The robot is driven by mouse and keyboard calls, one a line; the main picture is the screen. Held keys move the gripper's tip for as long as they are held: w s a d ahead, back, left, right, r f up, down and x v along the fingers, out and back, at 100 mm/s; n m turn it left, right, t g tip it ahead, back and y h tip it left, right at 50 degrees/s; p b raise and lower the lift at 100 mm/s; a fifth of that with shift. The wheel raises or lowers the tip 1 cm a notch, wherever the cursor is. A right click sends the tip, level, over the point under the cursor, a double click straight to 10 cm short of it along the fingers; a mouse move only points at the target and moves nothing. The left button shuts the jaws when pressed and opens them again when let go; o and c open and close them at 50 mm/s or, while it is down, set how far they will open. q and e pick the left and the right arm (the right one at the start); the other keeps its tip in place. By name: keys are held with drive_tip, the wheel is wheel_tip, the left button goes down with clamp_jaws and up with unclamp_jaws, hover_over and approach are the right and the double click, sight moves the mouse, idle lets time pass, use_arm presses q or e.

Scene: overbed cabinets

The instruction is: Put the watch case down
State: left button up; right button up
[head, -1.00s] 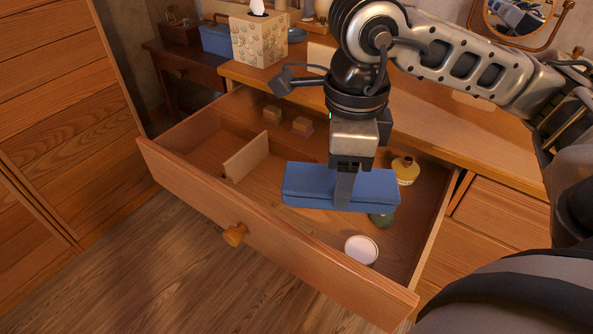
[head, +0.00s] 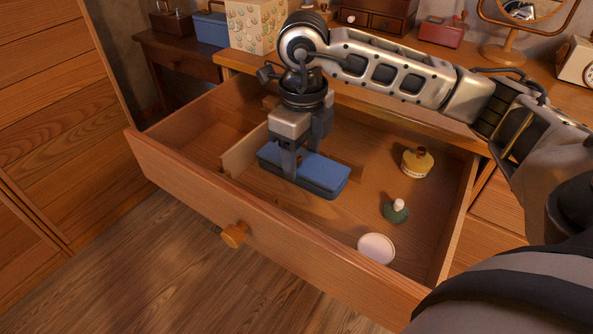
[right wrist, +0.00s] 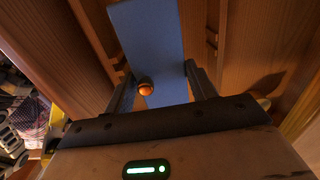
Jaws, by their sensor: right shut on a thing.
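The watch case is a long blue box (head: 325,175) inside the open drawer (head: 200,195), just right of the drawer's wooden divider (head: 243,150). My left gripper is not in view.
In the drawer's right part are a yellow-capped jar (head: 417,163), a green bottle (head: 396,211) and a round white-topped container (head: 376,248). The left compartment looks clear. A tissue box (head: 257,27) and a mirror (head: 525,10) stand on the top behind.

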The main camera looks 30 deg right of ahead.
drive_tip(key=shift+w+f, duration=0.7)
drive_tip(key=shift+f, duration=0.15)
wheel_tip(320, 180, down, 3)
drive_tip(key=shift+w+f+b, duration=0.15)
drive_tip(key=shift+f+b, duration=0.05)
drive_tip(key=shift+b, duration=0.35)
drive_tip(key=shift+f, duration=0.1)
drive_tip(key=o, duration=1.2)
drive_tip(key=shift+f, duration=0.1)
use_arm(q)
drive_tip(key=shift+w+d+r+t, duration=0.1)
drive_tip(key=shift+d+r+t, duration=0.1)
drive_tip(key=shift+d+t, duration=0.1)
